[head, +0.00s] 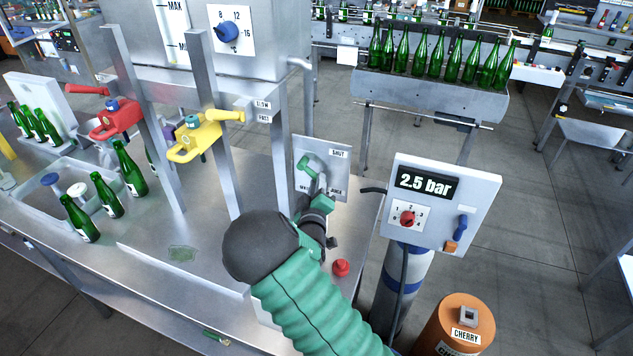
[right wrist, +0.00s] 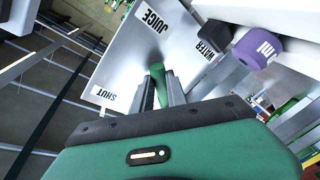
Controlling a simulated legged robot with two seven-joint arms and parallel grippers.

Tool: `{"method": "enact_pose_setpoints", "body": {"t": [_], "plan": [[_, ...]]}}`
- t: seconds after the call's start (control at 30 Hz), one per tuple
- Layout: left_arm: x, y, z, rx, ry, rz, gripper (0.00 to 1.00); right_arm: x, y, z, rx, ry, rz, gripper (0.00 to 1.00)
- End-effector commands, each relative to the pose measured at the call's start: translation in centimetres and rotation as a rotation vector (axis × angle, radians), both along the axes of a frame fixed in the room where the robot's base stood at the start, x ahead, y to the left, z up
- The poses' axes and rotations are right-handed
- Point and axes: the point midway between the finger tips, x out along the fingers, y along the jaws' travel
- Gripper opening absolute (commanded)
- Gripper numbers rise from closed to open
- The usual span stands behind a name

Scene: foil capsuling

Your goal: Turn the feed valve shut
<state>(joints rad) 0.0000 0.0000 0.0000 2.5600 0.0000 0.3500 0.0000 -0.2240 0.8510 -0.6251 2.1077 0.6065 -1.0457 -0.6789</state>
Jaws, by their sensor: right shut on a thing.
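The feed valve has a green handle (head: 310,164) on a grey upright plate (head: 338,175) at the middle of the head view. The plate is marked SHUT at its upper right, with WATER and JUICE lower down. My right gripper (head: 321,184) is at the plate, shut on the green handle. In the right wrist view the handle (right wrist: 157,72) stands between the two fingers of the gripper (right wrist: 162,88). The gripper partly hides the handle, so I cannot tell which mark it points to. My left gripper is not in view.
A red lever valve (head: 115,118) and a yellow one (head: 205,135) are left of the plate. A red knob (head: 341,267) is close to my right arm. A 2.5 bar panel (head: 445,205) stands to the right. Green bottles (head: 107,195) stand at the left.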

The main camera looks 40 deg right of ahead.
Motion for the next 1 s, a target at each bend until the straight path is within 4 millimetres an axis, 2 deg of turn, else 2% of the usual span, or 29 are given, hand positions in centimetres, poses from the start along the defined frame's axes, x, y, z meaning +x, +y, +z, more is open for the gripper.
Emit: {"method": "enact_pose_setpoints", "body": {"t": [0.03,0.5,0.7,1.0], "plan": [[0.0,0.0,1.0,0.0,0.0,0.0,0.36,0.0,0.3,0.4,-0.011,0.039,0.007,0.0],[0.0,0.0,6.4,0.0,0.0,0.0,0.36,-0.8,-0.1,2.7,-0.192,0.388,0.009,0.0],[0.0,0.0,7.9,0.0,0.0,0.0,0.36,-0.9,-0.1,3.3,-0.25,0.5,0.008,0.0],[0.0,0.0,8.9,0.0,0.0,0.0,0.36,-0.8,-0.1,3.7,-0.296,0.588,0.01,0.0]]}}
